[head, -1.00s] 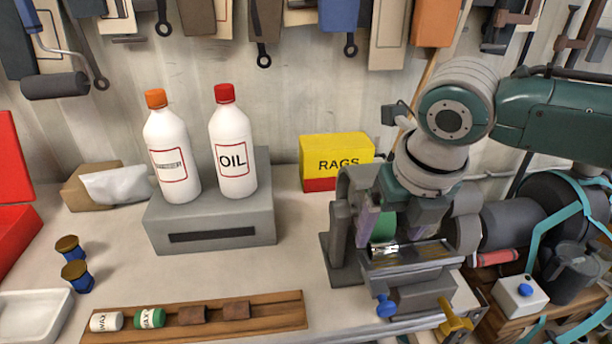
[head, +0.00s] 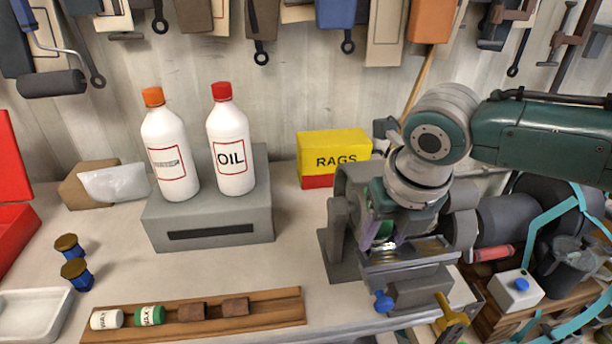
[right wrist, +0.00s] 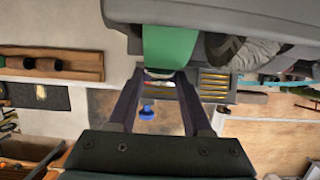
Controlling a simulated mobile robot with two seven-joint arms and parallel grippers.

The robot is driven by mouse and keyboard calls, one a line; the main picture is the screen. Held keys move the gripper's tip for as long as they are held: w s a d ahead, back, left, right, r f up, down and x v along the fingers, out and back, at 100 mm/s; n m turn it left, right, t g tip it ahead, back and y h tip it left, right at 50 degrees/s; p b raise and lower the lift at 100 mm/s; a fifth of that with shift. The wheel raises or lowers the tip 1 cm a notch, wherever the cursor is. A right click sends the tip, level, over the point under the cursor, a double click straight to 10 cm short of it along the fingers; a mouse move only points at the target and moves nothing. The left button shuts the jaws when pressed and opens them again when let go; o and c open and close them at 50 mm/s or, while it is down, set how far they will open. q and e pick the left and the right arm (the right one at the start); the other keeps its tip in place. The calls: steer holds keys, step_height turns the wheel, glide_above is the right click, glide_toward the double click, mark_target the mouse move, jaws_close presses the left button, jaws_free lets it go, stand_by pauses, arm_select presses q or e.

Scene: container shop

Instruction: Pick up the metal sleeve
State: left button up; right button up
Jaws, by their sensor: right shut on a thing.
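The metal sleeve (head: 384,246) is a small shiny piece at the bench grinder-like grey machine (head: 342,225); little of it shows in the head view. In the right wrist view, a sliver of the sleeve (right wrist: 160,73) lies between my fingertips, just below a green part (right wrist: 170,48) of the machine. My right gripper (head: 383,236) reaches down into the machine and is shut on the sleeve. I cannot tell whether the sleeve still touches the machine. My left gripper is out of view.
A yellow RAGS box (head: 334,156) stands behind the machine. Two white bottles stand on a grey block (head: 210,220) to the left. A wooden rack (head: 270,309) lies in front. A grey vise-like part with a blue knob (head: 383,301) sits close below my gripper.

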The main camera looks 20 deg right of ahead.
jaws_close()
steer(key=shift+r, duration=0.1)
